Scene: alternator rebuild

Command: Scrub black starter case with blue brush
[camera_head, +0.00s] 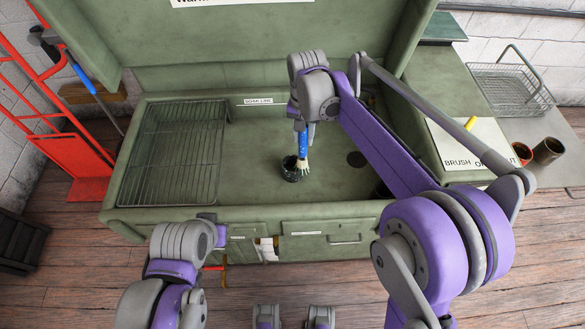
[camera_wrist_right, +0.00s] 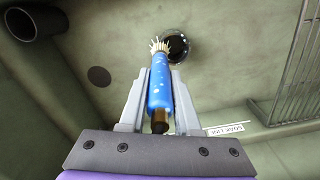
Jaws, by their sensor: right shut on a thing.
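The black starter case (camera_head: 289,171) is a small dark cylinder with an open top, standing on the floor of the green wash basin. It also shows beyond the brush in the right wrist view (camera_wrist_right: 176,47). My right gripper (camera_head: 300,122) is shut on the blue brush (camera_head: 303,146), holding it by its speckled blue handle (camera_wrist_right: 160,82) with the pale bristles downward. The bristles (camera_wrist_right: 158,47) are at the case's right rim in the head view; I cannot tell whether they touch it. My left arm is at the lower left, its jaws out of sight.
A wire rack (camera_head: 175,150) fills the basin's left part. The basin floor right of the case is mostly clear, with a dark round drain (camera_head: 357,159). A white brush sheet (camera_head: 465,145), a wire basket (camera_head: 510,88) and brown cups (camera_head: 547,150) are at the right.

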